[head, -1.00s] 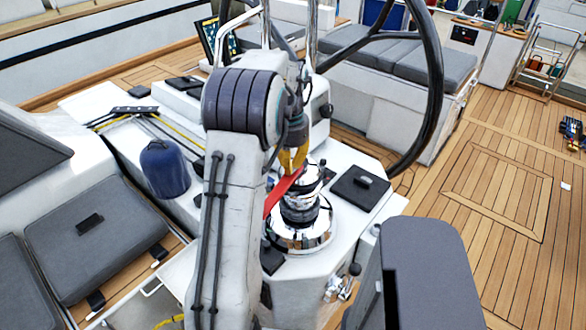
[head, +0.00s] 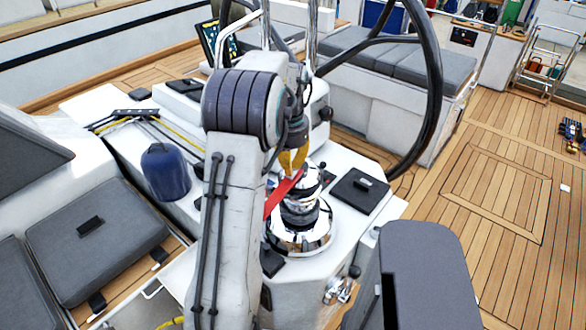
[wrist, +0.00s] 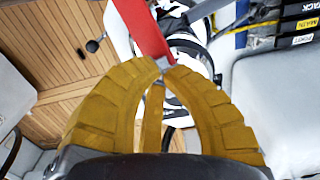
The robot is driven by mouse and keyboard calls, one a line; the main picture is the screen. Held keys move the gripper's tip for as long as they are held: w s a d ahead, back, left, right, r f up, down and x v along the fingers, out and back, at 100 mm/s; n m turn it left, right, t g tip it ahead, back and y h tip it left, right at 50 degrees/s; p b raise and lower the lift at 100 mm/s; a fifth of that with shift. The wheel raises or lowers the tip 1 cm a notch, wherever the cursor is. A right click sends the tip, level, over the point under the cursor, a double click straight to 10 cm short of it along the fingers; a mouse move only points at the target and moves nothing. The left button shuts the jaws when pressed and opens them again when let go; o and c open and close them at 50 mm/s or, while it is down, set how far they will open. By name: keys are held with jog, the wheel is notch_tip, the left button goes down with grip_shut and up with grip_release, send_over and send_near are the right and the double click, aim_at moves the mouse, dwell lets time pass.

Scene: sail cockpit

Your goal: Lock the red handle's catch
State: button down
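The red handle (head: 283,194) sits on the chrome winch (head: 301,232) and slopes up to the right in the head view. My gripper (head: 294,160) is at its upper end, with yellow fingers pointing down. In the wrist view the red handle (wrist: 143,28) comes in from the top and ends at the fingertips of my gripper (wrist: 165,67). The fingers bow outward and their tips are almost together. A small grey piece shows between the tips. I cannot tell whether it is the catch or whether it is gripped. The winch is partly hidden by the handle.
A black steering wheel (head: 433,90) stands behind and right of the winch. A black square pad (head: 359,191) lies right of the winch and a blue covered winch (head: 164,172) stands left. Grey cushions (head: 92,236) are at left. Open teak deck (head: 500,200) is at right.

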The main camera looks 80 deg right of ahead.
jog(key=shift+r+p, duration=2.15)
jog(key=shift+r, duration=0.55)
jog(key=shift+w+a+r, duration=0.1)
jog(key=shift+w+r, duration=0.05)
jog(key=shift+w, duration=0.2)
jog(key=w+a+r+n+t+h, duration=0.1)
jog(key=w+a+r+n, duration=0.35)
jog(key=w+a, duration=0.55)
jog(key=w+a+r+n+h, duration=0.1)
jog(key=w+a+r+n, duration=0.45)
jog(key=w, duration=0.75)
jog(key=s+a+f+n+t+y, duration=0.1)
jog(key=a+n, duration=0.6)
jog(key=a, duration=0.8)
jog(key=s+a+f+n+t+y, duration=0.1)
jog(key=a+n, duration=0.6)
jog(key=a, duration=0.7)
jog(key=shift+s+a+f+t, duration=0.3)
jog(key=shift+s+t, duration=0.3)
jog(key=shift+t, duration=0.3)
